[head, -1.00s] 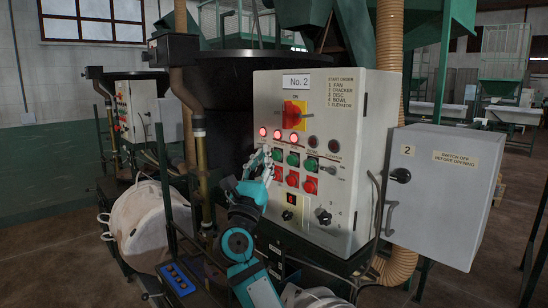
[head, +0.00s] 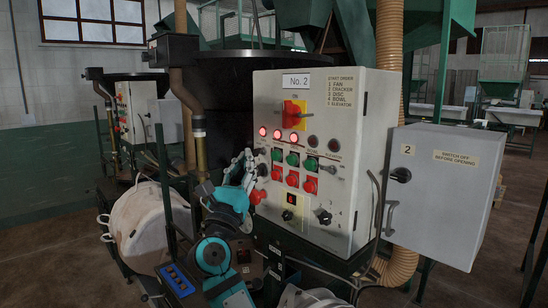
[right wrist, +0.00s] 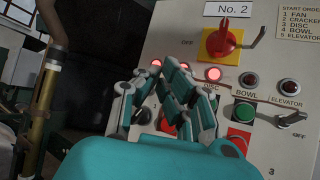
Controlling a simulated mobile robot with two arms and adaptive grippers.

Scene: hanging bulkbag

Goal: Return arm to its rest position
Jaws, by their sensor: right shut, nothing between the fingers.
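My right gripper (head: 245,168) is in front of the left edge of the white control panel (head: 338,100) in the head view. In the right wrist view my right gripper (right wrist: 178,95) is shut with nothing between its fingers, and its fingers cover part of the left button columns. The panel carries a red and yellow main switch (head: 293,114), three lit red lamps, and rows of green and red buttons (head: 292,179). Whether the fingertips touch the panel is not clear. My left gripper is not in view.
A grey box with its door handle (head: 440,190) stands right of the panel. A ribbed tan hose (head: 389,60) runs behind it. A pale bulk bag (head: 150,225) hangs at the left, near a brass-coloured pipe (head: 201,150). Open floor lies at the far left.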

